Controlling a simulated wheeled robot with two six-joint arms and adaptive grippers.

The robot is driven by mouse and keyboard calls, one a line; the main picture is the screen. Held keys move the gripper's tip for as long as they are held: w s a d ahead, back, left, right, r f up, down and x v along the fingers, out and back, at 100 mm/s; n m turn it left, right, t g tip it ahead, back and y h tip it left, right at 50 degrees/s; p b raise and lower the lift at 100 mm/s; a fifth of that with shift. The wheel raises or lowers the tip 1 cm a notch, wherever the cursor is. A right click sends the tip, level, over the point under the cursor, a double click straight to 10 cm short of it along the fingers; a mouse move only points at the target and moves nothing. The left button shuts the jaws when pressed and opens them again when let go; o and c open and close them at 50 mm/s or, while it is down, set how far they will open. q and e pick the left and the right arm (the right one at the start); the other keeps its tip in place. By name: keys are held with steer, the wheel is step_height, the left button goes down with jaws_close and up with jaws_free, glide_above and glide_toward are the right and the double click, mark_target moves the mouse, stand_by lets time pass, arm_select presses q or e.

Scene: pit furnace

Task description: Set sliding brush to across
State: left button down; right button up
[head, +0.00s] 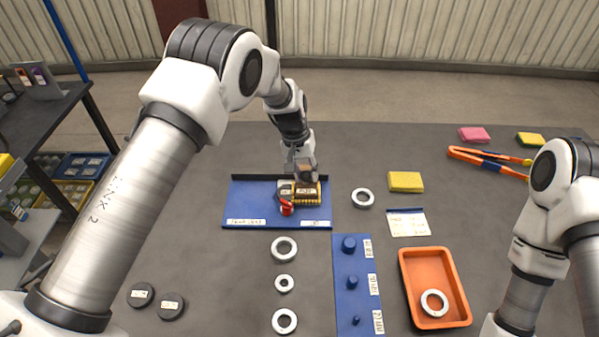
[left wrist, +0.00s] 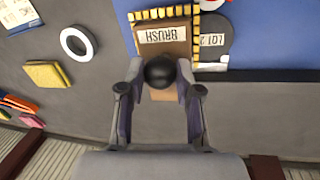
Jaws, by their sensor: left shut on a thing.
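The sliding brush is a brown block labelled BRUSH (left wrist: 163,35) with a black ball knob (left wrist: 159,72). It sits on the blue board (head: 250,205) in the middle of the table, beside yellow-and-black striped edging. My left gripper (head: 303,174) is over the board's back right part. In the left wrist view its two fingers (left wrist: 159,90) stand on either side of the knob and are shut on it. The gripper partly hides the brush in the head view. My right arm shows at the right, but its gripper is out of view.
A dark grey round piece labelled LOT 2 (left wrist: 213,42) lies beside the brush. A red knob (head: 286,208) is on the board's front. A metal ring (head: 363,198) and yellow sponge (head: 406,182) lie to the right. An orange tray (head: 462,310) is at front right.

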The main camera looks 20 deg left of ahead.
arm_select(q)
steer(key=shift+f, duration=0.1)
steer(key=c, duration=0.8)
jaws_free()
steer(key=r, duration=0.4)
steer(key=a+r, duration=0.1)
steer(key=r, duration=0.3)
steer(key=a+r, duration=0.1)
steer(key=r, duration=0.2)
steer(key=shift+a+r, duration=0.15)
steer(key=shift+r, duration=0.25)
